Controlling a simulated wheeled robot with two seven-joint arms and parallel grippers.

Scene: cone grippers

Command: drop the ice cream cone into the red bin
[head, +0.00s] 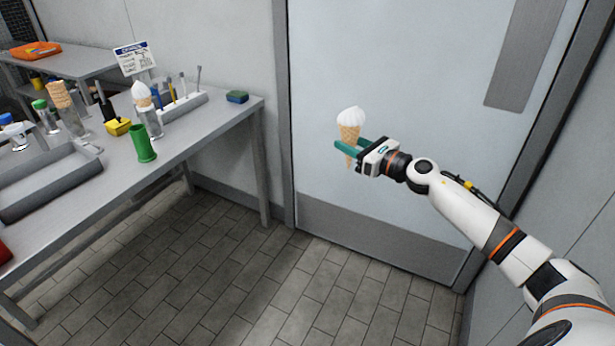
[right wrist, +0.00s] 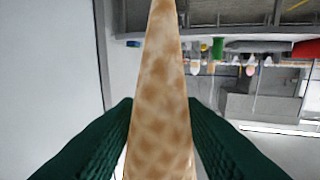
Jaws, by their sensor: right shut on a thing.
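The ice cream cone (head: 350,118), a waffle cone with a white top, is held upright in my right gripper (head: 356,151), in front of the grey door. The green fingers are shut around the waffle part. In the right wrist view the waffle cone (right wrist: 162,95) stands between both fingers and its top is out of frame. A red thing (head: 4,252) is cut off at the left edge of the head view, by the table; I cannot tell whether it is the red bin. My left gripper is not in view.
The metal table (head: 225,118) at left holds a grey tray (head: 55,185), a green cup (head: 142,143), a second ice cream cone (head: 141,95) in a glass, and a blue-green sponge (head: 237,97). An orange tray (head: 35,50) is on a farther table. Open floor lies between table and door.

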